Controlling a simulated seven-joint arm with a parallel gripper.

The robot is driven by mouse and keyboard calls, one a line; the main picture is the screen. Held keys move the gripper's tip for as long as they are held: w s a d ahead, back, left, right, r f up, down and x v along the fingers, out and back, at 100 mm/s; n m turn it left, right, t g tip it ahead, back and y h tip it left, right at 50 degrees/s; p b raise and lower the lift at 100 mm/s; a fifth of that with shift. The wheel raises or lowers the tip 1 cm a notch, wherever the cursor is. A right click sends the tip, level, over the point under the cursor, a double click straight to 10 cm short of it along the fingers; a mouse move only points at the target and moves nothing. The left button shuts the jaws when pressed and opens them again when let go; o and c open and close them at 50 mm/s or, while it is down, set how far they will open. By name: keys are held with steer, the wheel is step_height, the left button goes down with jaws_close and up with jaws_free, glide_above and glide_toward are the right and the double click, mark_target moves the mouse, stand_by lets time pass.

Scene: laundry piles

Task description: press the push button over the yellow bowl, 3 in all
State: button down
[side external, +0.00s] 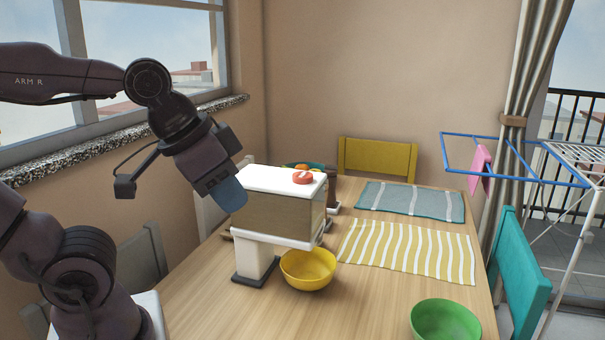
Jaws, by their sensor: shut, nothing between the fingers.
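A white-topped dispenser (285,213) stands on a post on the wooden table. A round red push button (303,177) with a pale mark sits on its top, towards the right. The yellow bowl (309,270) stands on the table below the dispenser's front right end; its inside looks empty from here. My gripper (230,196) points down just left of the dispenser's top, with blue fingertips shut and nothing held. It is apart from the button, to its left. Whether it touches the dispenser's edge I cannot tell.
A green bowl (445,321) stands at the table's front right. A yellow striped mat (408,250) and a teal mat (411,201) lie flat on the right. Chairs and a drying rack (515,160) stand around.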

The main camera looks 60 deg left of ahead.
stand_by(0.8)
step_height(320, 180, up, 4)
steer(key=r+n+t, duration=0.1)
steer(key=n+t, duration=0.3)
steer(key=n, duration=0.4)
glide_above(301, 174)
steer(key=shift+f, duration=0.25)
steer(key=shift+f, duration=0.1)
steer(key=shift+f, duration=4.35)
